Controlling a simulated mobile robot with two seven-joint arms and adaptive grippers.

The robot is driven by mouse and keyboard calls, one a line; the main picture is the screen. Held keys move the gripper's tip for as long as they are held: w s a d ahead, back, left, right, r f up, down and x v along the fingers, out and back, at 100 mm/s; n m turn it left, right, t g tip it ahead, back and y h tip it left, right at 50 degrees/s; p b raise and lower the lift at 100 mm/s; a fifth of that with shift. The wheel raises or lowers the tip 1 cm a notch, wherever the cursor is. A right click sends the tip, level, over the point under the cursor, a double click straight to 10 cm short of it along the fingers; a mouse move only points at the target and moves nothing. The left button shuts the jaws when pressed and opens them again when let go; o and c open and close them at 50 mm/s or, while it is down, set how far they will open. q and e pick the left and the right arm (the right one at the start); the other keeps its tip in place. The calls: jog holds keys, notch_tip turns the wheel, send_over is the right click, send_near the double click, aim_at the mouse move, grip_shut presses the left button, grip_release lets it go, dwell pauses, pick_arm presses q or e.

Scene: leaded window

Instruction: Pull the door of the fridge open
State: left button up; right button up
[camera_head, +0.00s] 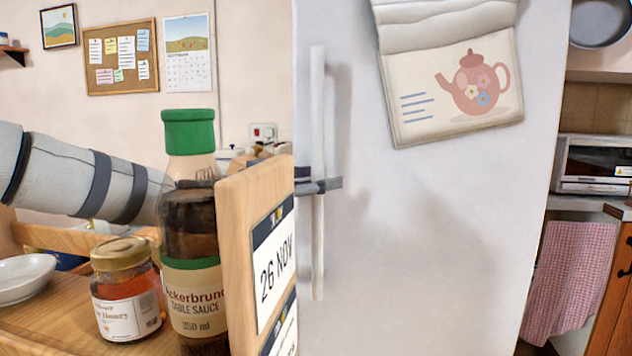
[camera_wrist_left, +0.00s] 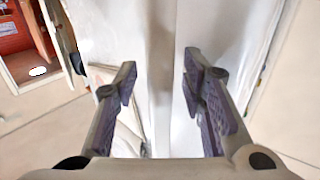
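The fridge door (camera_head: 440,220) is a large white panel that fills the middle of the head view. Its handle (camera_head: 318,110) is a long vertical white bar near the door's left edge. My left gripper (camera_head: 325,186) reaches in from the left at the handle's lower half, with a finger visible across the bar. In the left wrist view, my left gripper (camera_wrist_left: 161,78) has its fingers spread, with the handle (camera_wrist_left: 162,50) running between them and gaps on both sides. The door looks shut. My right gripper is in neither view.
A wooden calendar block (camera_head: 235,250), a sauce bottle (camera_head: 190,240) and a honey jar (camera_head: 126,290) stand on the wooden surface at left, in front of my left arm. A teapot-print cloth (camera_head: 450,85) hangs on the door. A toaster oven (camera_head: 595,165) stands at right.

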aim_at(312, 122)
pick_arm(q)
notch_tip(312, 122, up, 10)
jog(key=shift+r, duration=0.1)
dwell(0.4)
